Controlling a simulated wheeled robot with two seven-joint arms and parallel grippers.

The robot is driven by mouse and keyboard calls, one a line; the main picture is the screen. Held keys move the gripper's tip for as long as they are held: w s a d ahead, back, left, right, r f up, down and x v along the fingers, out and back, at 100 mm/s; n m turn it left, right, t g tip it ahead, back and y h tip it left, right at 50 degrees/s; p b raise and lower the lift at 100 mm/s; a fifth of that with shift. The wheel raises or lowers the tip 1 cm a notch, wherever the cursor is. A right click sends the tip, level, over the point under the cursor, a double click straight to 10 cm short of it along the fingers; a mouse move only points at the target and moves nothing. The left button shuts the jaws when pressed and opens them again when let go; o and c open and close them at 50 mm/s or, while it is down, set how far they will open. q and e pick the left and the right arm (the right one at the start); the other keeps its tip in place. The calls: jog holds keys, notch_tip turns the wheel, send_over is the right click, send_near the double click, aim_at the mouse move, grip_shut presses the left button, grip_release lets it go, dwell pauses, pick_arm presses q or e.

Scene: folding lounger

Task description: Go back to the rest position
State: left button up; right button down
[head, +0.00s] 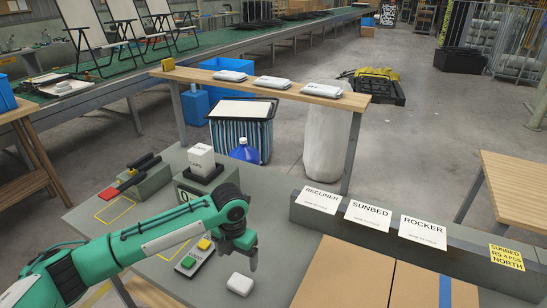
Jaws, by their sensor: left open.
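My left arm reaches in from the lower left over the grey worktable (290,245). My left gripper (252,263) points down above the table, open and empty as far as I see. A small white block (240,284) lies on the table just below and left of its fingertips, apart from them. A control box (195,256) with a green and a yellow button sits left of the gripper, partly behind my arm. My right gripper is not in view.
A white box (202,160) stands on a scale behind my arm. Signs RECLINER (321,199), SUNBED (369,215) and ROCKER (422,232) line a raised ledge at right, above cardboard panels (340,275). A wooden shelf (300,90) with white packs stands behind.

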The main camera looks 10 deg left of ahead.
pick_arm(q)
jog(key=s+d+f+n+h, duration=0.1)
jog(key=s+d+f+n, duration=0.1)
jog(key=s+d+n, duration=0.1)
jog(key=s+d+f+n+t+h, duration=0.1)
jog(key=s+d+f+n, duration=0.1)
jog(key=s+n, duration=0.4)
jog(key=s+d+f+n+t+h, duration=0.1)
jog(key=s+d+f+n, duration=0.1)
jog(key=n, duration=0.4)
jog(key=shift+s+d+h, duration=0.2)
jog(key=shift+s+d, duration=0.2)
jog(key=shift+s, duration=0.3)
jog(key=shift+s+d+h, duration=0.2)
jog(key=shift+s+d, duration=0.2)
jog(key=shift+s, duration=0.25)
jog(key=s+a+f+n+t+y, duration=0.2)
jog(key=s+a+n+y, duration=0.2)
jog(key=s+a+n, duration=1.55)
jog(key=w+d+f+n+g, duration=0.1)
jog(key=d+f+n, duration=0.1)
jog(key=f, duration=1.4)
jog(key=w+d+f+n+g, duration=0.1)
jog(key=w+d+f, duration=0.15)
jog(key=f, duration=1.25)
jog(key=s+a+f+g, duration=0.1)
jog(key=s+a+f, duration=0.2)
jog(key=s+f, duration=1.6)
jog(key=shift+s+a+f, duration=0.15)
jog(key=shift+s+f, duration=0.05)
